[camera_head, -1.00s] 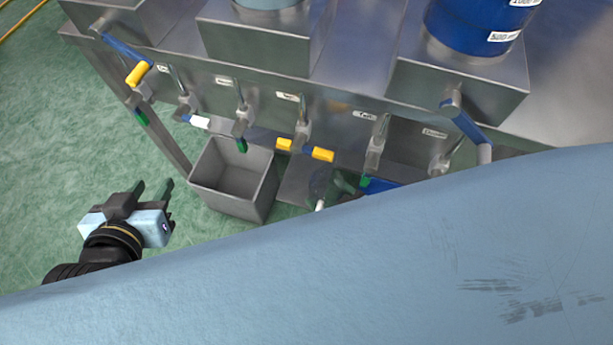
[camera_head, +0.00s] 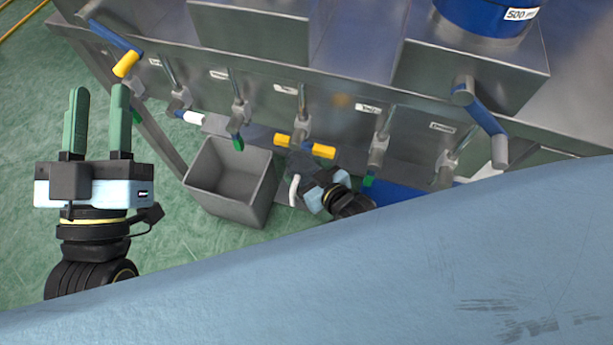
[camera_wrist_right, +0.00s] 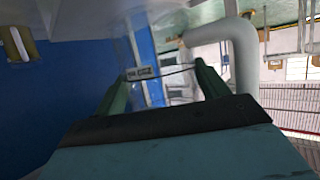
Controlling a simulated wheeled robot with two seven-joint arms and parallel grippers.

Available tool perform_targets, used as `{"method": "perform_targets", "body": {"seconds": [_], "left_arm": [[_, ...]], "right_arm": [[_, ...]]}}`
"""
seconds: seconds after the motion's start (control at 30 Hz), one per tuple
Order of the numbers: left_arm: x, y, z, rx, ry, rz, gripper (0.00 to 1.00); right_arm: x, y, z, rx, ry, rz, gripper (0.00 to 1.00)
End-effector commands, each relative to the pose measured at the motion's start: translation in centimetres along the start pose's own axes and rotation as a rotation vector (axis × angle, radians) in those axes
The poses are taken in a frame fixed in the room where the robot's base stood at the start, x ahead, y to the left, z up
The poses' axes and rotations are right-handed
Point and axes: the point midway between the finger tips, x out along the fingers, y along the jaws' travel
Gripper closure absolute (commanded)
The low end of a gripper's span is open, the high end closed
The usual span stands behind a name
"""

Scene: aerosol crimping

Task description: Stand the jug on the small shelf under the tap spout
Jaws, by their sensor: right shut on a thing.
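In the head view my right gripper (camera_head: 318,180) is low by the front of the bench, just below the tap with the yellow handle (camera_head: 305,146). It is shut on the jug. Only a curved white piece (camera_head: 293,190), seemingly the jug's handle, shows clearly beside it; the body is mostly hidden. In the right wrist view a curved white tube (camera_wrist_right: 243,55) rises past the right green finger. I cannot tell whether the jug touches a shelf; the small shelf is not clearly visible. My left gripper (camera_head: 99,90) is open and empty, left of the bench, over the green floor.
A grey open bin (camera_head: 232,183) stands just left of my right gripper. A blue drum (camera_head: 485,15) stands above. Open floor lies at left.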

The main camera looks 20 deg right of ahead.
Motion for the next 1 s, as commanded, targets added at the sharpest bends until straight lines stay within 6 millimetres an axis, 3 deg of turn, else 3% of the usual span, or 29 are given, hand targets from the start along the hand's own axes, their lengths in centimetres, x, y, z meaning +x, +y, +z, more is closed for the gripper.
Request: {"method": "perform_targets", "body": {"seconds": [0.23,0.7,0.73,0.87,1.0], "left_arm": [[-0.5,0.2,-2.0,-0.002,0.202,0.005,0.64],[-0.7,0.2,-2.5,-0.002,0.247,0.006,0.64],[-0.7,0.2,-2.6,-0.002,0.249,0.006,0.64],[-0.6,0.2,-2.6,-0.001,0.247,0.006,0.64],[-0.6,0.2,-2.6,-0.001,0.247,0.006,0.64]], "right_arm": [[0.8,0.0,1.8,0.001,0.001,0.001,0.5],[0.9,0.0,2.1,0.0,0.002,0.0,0.5],[0.9,0.0,2.1,0.0,0.001,0.0,0.23],[0.9,0.0,2.0,0.0,0.001,0.0,0.06],[0.9,0.0,2.0,0.0,0.001,0.0,0.05]]}}
